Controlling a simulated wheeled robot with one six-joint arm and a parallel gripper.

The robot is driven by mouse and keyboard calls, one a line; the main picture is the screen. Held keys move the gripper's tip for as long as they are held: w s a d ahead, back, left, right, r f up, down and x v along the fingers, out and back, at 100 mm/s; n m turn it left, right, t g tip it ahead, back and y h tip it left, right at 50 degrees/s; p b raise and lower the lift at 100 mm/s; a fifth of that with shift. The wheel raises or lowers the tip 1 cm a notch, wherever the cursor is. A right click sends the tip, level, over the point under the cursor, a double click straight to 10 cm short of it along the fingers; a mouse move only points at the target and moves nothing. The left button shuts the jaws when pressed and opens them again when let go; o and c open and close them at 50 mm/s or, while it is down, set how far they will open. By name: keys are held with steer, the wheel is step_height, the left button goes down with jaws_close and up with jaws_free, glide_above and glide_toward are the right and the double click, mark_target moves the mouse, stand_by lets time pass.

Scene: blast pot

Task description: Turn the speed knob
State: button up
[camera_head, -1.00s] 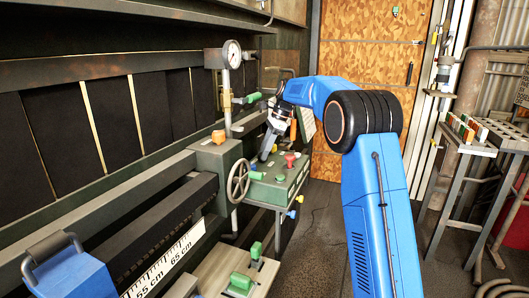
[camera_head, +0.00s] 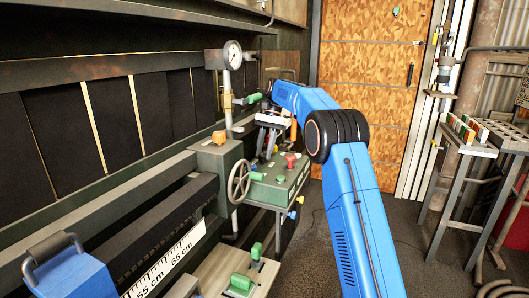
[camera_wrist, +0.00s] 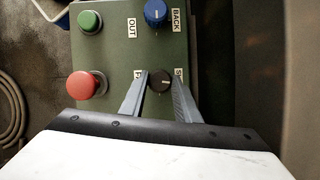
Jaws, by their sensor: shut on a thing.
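The speed knob (camera_wrist: 160,80) is a small dark round knob with a light pointer mark, on the green control panel (camera_wrist: 115,50) in the wrist view. A label beside it begins with S; the rest is hidden behind a finger. My gripper (camera_wrist: 160,84) has one finger on each side of the knob and is shut on it. In the head view my gripper (camera_head: 266,152) points down at the panel top (camera_head: 272,187), behind the red button (camera_head: 291,160); the dark knob cannot be made out there.
A blue knob (camera_wrist: 155,13) marked BACK, a green button (camera_wrist: 90,21) and a red button (camera_wrist: 87,84) sit close by on the panel. A handwheel (camera_head: 238,182) and a gauge (camera_head: 233,54) stand left of my gripper.

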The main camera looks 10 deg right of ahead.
steer(key=shift+n, duration=0.4)
steer(key=o, duration=1)
steer(key=shift+o, duration=0.2)
